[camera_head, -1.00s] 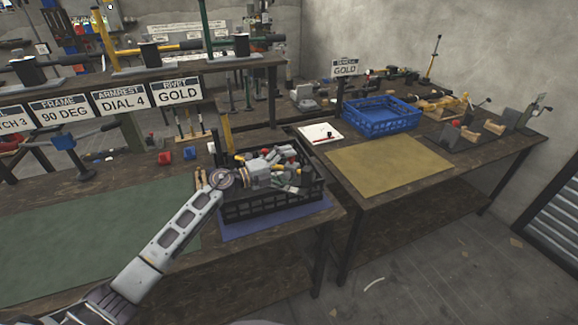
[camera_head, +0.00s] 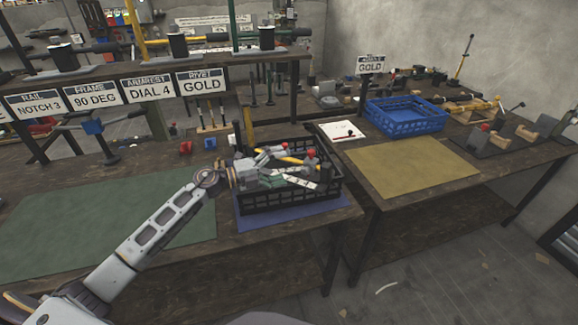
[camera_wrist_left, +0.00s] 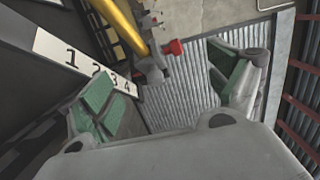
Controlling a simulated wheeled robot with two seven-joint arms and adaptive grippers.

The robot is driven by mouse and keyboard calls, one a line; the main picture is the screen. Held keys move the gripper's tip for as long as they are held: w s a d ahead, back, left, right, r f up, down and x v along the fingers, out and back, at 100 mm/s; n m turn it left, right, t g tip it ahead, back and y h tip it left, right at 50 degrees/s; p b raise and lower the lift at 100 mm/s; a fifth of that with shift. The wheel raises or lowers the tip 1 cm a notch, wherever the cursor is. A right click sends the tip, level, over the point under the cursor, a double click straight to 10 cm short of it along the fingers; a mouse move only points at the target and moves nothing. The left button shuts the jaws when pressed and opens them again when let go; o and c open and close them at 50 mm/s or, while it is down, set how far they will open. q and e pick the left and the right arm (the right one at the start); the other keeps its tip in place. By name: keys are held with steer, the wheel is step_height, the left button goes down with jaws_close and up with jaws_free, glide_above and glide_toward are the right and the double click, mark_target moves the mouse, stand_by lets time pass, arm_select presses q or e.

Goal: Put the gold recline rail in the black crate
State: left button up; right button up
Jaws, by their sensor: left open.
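The black crate (camera_head: 292,203) stands on a blue mat at the right end of the near bench. My left gripper (camera_head: 290,170) is open over it. A gold bar (camera_head: 272,153), seemingly the recline rail, shows at the crate among grey and red parts and a white strip (camera_head: 303,184). In the left wrist view, the gold bar (camera_wrist_left: 122,25) with a grey end and red knob is ahead of the open fingers (camera_wrist_left: 165,95). A strip numbered 1 to 4 (camera_wrist_left: 85,65) passes by the left finger. Whether the rail rests fully inside is unclear. My right gripper is out of view.
A blue crate (camera_head: 405,122) and a tan mat (camera_head: 410,167) are on the right bench. A green mat (camera_head: 110,215) lies clear on the near bench. A shelf with label signs (camera_head: 150,88) runs above it. White paper (camera_head: 342,131) lies behind the tan mat.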

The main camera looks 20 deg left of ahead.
arm_select(q)
steer(key=shift+v, duration=1.1)
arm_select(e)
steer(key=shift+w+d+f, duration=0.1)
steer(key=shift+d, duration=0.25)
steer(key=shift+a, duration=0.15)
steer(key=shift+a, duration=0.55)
arm_select(q)
steer(key=shift+s, duration=0.1)
